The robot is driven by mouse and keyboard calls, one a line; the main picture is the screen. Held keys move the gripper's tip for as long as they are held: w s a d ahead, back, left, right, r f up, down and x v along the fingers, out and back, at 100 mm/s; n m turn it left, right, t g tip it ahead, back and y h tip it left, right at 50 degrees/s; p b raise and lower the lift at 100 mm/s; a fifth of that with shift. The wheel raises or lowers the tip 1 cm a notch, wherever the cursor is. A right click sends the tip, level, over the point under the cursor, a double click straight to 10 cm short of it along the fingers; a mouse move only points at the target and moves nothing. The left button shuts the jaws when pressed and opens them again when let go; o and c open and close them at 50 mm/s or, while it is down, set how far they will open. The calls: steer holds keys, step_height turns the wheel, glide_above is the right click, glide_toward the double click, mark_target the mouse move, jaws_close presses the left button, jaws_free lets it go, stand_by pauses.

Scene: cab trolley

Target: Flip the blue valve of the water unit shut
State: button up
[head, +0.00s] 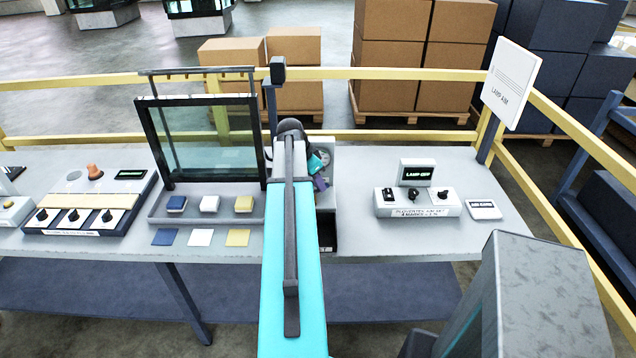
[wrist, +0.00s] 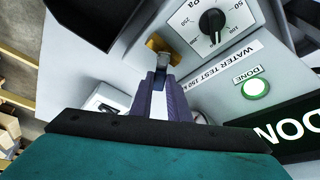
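The water unit is a grey box; in the wrist view its label (wrist: 225,65) reads WATER TEST, beside a black knob (wrist: 212,20) on a dial. A green lamp (wrist: 255,88) marked DONE is lit, and a dark display (wrist: 285,130) shows DON, cut off by the frame edge. My gripper (wrist: 160,78) has purple fingers close together on a small blue piece, the blue valve (wrist: 158,84), by a brass and grey fitting (wrist: 158,50). Most of the valve is hidden by the fingers. In the head view my arm covers much of the unit (head: 322,144).
In the head view a framed glass panel (head: 210,140) and a tray of coloured blocks (head: 205,218) stand left of the unit. A lamp box (head: 418,203) stands to the right. Table between unit and lamp box is clear. A yellow rail (head: 400,74) runs behind.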

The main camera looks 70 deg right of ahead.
jaws_close()
steer(key=shift+f+m, duration=0.1)
steer(key=shift+m, duration=0.2)
steer(key=shift+s+a+m+g+y+b, duration=0.1)
steer(key=shift+m+g+y+b, duration=0.25)
steer(key=shift+m+b, duration=0.45)
steer(key=shift+s+a+m+g+y+b, duration=0.2)
steer(key=shift+m+y+b, duration=0.25)
steer(key=shift+m, duration=0.7)
steer(key=shift+s+a+m+g+y+b, duration=0.1)
steer(key=shift+a+m+g+y+b, duration=0.15)
steer(key=shift+m+b, duration=0.6)
steer(key=shift+m+p, duration=0.3)
steer(key=shift+m, duration=0.1)
steer(key=o, duration=0.6)
jaws_free()
steer(key=shift+o, duration=0.2)
